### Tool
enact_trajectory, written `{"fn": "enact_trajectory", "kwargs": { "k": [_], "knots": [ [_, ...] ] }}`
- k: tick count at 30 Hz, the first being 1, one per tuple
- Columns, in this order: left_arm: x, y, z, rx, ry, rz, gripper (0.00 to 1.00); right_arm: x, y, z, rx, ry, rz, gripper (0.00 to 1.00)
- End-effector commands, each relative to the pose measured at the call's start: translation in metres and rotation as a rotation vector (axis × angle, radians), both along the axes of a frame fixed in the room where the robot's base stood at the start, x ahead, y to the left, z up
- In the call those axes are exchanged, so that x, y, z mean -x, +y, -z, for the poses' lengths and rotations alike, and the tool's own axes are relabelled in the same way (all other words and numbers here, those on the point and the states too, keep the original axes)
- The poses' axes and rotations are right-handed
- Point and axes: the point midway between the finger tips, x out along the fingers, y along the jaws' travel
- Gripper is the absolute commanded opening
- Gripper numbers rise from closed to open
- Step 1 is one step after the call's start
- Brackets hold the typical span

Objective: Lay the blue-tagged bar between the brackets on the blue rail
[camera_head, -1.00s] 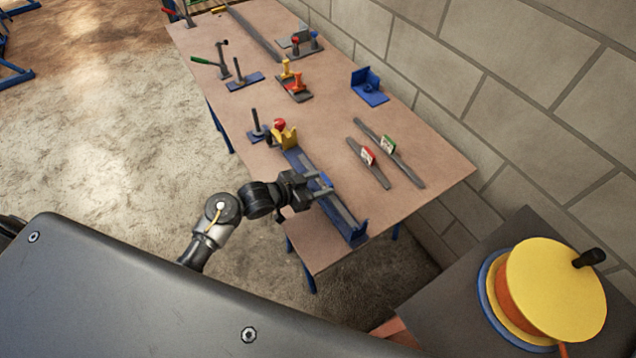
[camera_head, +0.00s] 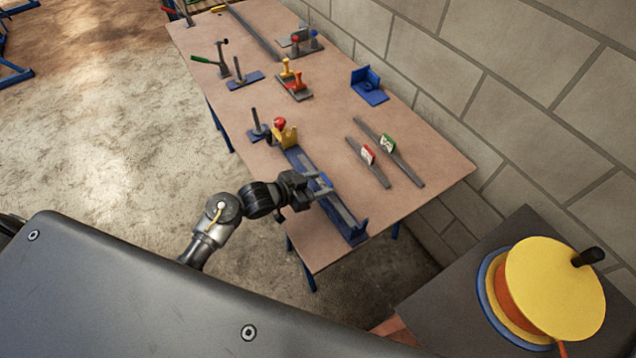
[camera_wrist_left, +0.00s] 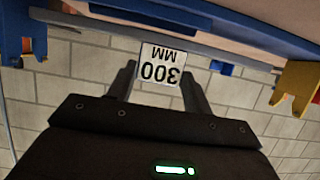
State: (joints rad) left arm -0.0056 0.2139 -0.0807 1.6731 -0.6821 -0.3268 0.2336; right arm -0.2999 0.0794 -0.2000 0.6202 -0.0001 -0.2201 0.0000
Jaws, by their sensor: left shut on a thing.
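My left gripper (camera_head: 313,190) is at the blue rail (camera_head: 298,158), shut on the tag of a grey bar (camera_head: 343,212). The bar lies lengthwise along the rail, between the yellow bracket (camera_head: 286,137) and the blue bracket (camera_head: 362,230). In the left wrist view, the white tag face (camera_wrist_left: 160,66) reads 300 MM upside down between the fingers. There the bar (camera_wrist_left: 100,37) spans from near the blue bracket (camera_wrist_left: 28,38) to near the yellow bracket (camera_wrist_left: 296,88). I cannot tell whether it touches the rail. My right gripper is out of view.
Bars with a red tag (camera_head: 368,155) and a green tag (camera_head: 388,143) lie beside the rail. A post on a blue base (camera_head: 256,130) stands near the yellow bracket. A blue angled stand (camera_head: 369,88) and tools are further back. The table's near right corner is clear.

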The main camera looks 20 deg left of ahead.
Motion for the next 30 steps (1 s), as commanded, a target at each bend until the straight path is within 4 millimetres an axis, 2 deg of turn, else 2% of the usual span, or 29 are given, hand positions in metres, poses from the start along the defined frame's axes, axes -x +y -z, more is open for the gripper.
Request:
{"fn": "enact_trajectory", "kwargs": {
  "k": [26,27,30],
  "knots": [
    [-0.001,0.000,0.022,0.000,-0.003,0.000,0.18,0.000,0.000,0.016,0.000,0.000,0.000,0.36],
    [-0.001,0.000,0.020,0.000,-0.004,0.000,0.56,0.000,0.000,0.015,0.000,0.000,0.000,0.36],
    [0.000,0.000,0.020,0.001,-0.002,0.000,0.69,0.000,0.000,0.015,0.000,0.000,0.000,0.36]
  ]
}}
